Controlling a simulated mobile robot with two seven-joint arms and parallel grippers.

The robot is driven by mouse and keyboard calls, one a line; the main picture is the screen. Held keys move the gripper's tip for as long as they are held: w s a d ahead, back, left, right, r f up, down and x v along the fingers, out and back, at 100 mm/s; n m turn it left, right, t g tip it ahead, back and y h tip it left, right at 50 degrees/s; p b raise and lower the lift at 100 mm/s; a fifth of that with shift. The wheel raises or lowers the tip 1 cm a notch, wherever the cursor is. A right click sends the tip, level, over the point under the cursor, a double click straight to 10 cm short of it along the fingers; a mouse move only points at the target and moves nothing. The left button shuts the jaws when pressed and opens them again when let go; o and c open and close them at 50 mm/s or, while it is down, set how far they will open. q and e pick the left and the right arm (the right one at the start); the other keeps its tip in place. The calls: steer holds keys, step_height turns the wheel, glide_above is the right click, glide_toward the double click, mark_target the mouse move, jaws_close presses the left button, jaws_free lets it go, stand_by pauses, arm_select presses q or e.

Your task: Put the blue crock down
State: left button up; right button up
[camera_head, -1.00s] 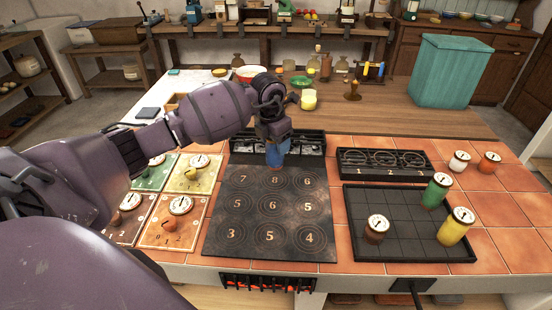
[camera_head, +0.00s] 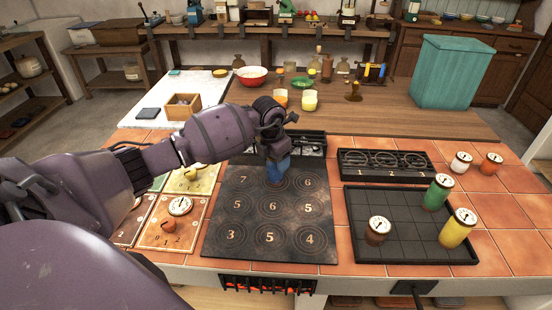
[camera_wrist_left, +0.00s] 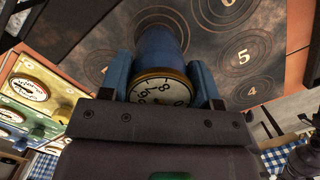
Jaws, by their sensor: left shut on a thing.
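The blue crock (camera_head: 278,173) is upright in my left gripper (camera_head: 276,156), over the top middle ring of the dark numbered plate (camera_head: 232,252). Its base hides that ring's number. In the left wrist view the blue crock (camera_wrist_left: 158,48) stands between the two blue fingers of my left gripper (camera_wrist_left: 160,82), its dial lid facing the camera. The fingers are shut on its sides. I cannot tell whether its base touches the plate. My right gripper is not in the head view.
A black gridded tray (camera_head: 400,254) to the right holds brown, green and yellow crocks. A rack with numbered rings (camera_head: 385,163) lies behind it. White and orange crocks stand at the far right. Coloured dial cards (camera_head: 155,236) lie left of the plate. The plate's other rings are bare.

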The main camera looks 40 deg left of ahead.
arm_select(q)
steer(key=o, duration=1.2)
steer(key=shift+o, duration=0.2)
steer(key=shift+r, duration=0.3)
steer(key=r, duration=0.3)
steer(key=s+r, duration=0.1)
steer(key=r, duration=0.3)
steer(key=r+p, duration=0.1)
steer(key=r, duration=0.2)
steer(key=shift+s+a+r, duration=0.2)
steer(key=shift+s+r, duration=0.2)
steer(key=shift+r, duration=0.35)
steer(key=shift+f, duration=0.1)
